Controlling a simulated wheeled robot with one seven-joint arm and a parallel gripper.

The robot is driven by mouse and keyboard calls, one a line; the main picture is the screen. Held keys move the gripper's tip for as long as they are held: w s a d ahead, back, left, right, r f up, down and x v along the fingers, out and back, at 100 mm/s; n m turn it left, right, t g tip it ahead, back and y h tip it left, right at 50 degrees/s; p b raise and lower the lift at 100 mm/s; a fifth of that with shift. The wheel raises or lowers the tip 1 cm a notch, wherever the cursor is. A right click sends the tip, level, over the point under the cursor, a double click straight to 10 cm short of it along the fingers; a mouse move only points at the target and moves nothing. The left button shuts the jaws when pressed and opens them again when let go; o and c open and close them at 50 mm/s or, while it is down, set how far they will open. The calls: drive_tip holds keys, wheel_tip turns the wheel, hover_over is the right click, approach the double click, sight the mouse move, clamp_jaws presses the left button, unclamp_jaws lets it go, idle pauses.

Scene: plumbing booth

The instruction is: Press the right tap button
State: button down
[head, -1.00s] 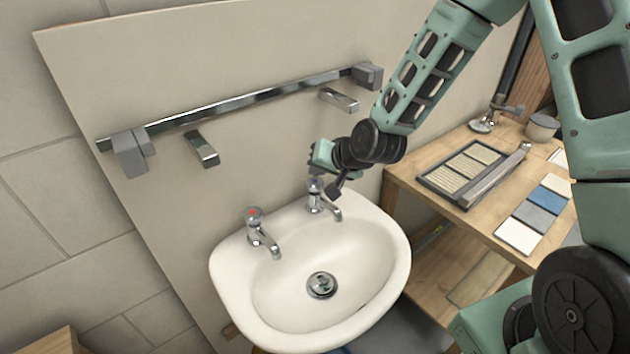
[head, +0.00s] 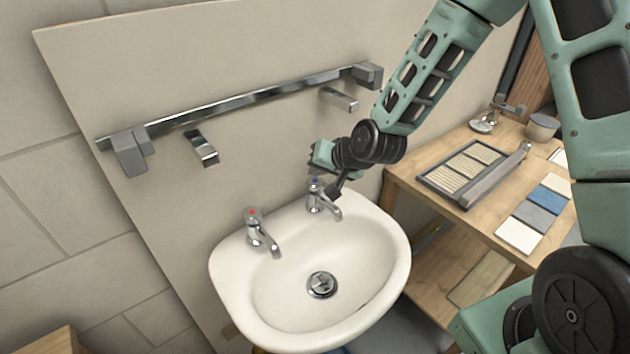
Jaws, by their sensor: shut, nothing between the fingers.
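The white sink (head: 235,305) has two chrome taps on its back rim. The right tap (head: 322,200) has a blue-marked button (head: 314,183) on top. The left tap (head: 262,234) has a red-marked button (head: 252,211). My gripper (head: 335,192) is shut and empty. It hangs just at the right tap, its dark tip beside the tap's top and over its spout in the picture. I cannot tell whether it touches the button. The wrist covers part of the wall behind the tap.
A chrome bar (head: 250,97) with grey end blocks and two small chrome fittings, left (head: 201,148) and right (head: 340,99), is on the panel above the sink. A wooden bench (head: 415,188) at right holds a tile tray (head: 462,172), colour samples (head: 535,213) and a cup (head: 542,126).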

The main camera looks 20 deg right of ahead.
sight(318, 183)
drive_tip(key=shift+f, duration=0.35)
drive_tip(key=shift+f+b, duration=0.7)
drive_tip(key=shift+b, duration=0.05)
idle(0.7)
drive_tip(key=shift+r+p, duration=0.9)
drive_tip(key=shift+r, duration=0.25)
drive_tip(key=shift+r, duration=0.1)
drive_tip(key=shift+r+p, duration=2)
drive_tip(key=shift+r, duration=0.4)
